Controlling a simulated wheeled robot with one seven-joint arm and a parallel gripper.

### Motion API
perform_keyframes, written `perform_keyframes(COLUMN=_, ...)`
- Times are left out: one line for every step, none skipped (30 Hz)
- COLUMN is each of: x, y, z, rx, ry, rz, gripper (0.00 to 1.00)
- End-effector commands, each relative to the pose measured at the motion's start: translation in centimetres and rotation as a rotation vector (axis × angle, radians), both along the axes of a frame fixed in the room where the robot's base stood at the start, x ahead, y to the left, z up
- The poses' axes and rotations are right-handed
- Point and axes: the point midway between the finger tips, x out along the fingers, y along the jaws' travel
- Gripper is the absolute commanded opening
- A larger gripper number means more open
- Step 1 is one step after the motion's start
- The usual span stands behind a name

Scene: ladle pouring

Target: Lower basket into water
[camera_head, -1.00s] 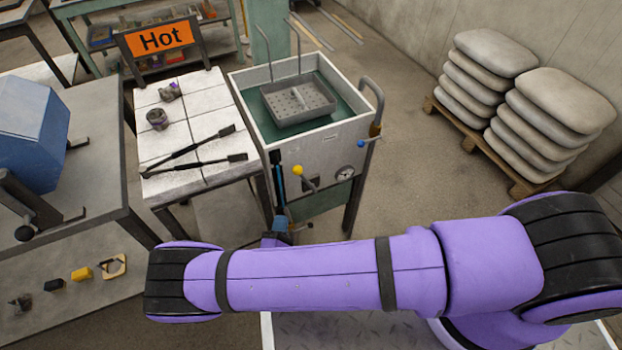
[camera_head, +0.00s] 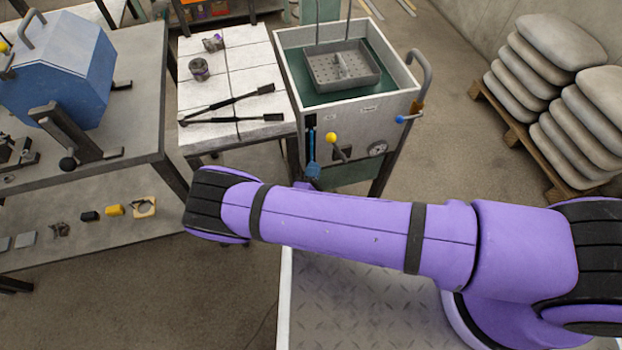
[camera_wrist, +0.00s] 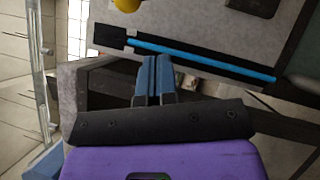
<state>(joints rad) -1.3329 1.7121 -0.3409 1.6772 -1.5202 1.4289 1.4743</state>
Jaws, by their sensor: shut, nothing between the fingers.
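A grey perforated basket (camera_head: 342,66) with tall upright rods sits inside the open top of a white tank (camera_head: 345,112). Dark green water (camera_head: 301,80) surrounds it; I cannot tell how deep it sits. The tank's front has a yellow knob (camera_head: 331,138) on a lever, a blue knob (camera_head: 400,119) at the right and a dark vertical slot.
A white-tiled table (camera_head: 225,60) with black tongs (camera_head: 233,103) stands left of the tank. A blue machine (camera_head: 65,70) is on a bench farther left. Stacked sacks (camera_head: 550,60) lie on a pallet at the right. The floor between tank and sacks is clear.

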Motion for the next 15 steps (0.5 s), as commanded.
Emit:
perform_keyframes(x=1.0, y=-0.3, z=0.2, rx=0.0, ry=-0.001, rz=-0.003, gripper=0.0)
perform_keyframes(x=1.5, y=-0.5, z=0.3, rx=0.0, ry=-0.001, rz=-0.002, gripper=0.0)
perform_keyframes(x=2.2, y=-0.7, z=0.5, rx=0.001, ry=0.0, rz=-0.002, gripper=0.0)
perform_keyframes(x=2.7, y=-0.8, z=0.6, rx=0.001, ry=-0.001, rz=-0.002, gripper=0.0)
perform_keyframes(x=3.2, y=-0.9, z=0.7, rx=0.001, ry=0.0, rz=-0.002, gripper=0.0)
perform_keyframes(x=3.8, y=-1.1, z=0.8, rx=0.001, ry=0.0, rz=-0.002, gripper=0.0)
perform_keyframes(x=4.0, y=-1.6, z=1.0, rx=-0.002, ry=0.0, rz=-0.002, gripper=0.0)
perform_keyframes(x=4.1, y=-2.0, z=1.2, rx=-0.003, ry=0.0, rz=-0.002, gripper=0.0)
perform_keyframes(x=4.4, y=-2.5, z=1.4, rx=-0.004, ry=0.0, rz=-0.003, gripper=0.0)
perform_keyframes(x=4.5, y=-2.8, z=1.6, rx=-0.003, ry=0.0, rz=-0.002, gripper=0.0)
perform_keyframes(x=4.7, y=-3.0, z=1.7, rx=-0.002, ry=0.001, rz=0.0, gripper=0.0)
perform_keyframes(x=4.8, y=-3.4, z=1.8, rx=-0.002, ry=0.001, rz=0.0, gripper=0.0)
perform_keyframes(x=5.0, y=-3.6, z=1.9, rx=-0.003, ry=0.002, rz=-0.001, gripper=0.0)
perform_keyframes(x=5.1, y=-3.8, z=2.0, rx=-0.003, ry=0.002, rz=-0.001, gripper=0.0)
perform_keyframes(x=5.2, y=-4.0, z=2.1, rx=-0.001, ry=0.001, rz=-0.002, gripper=0.0)
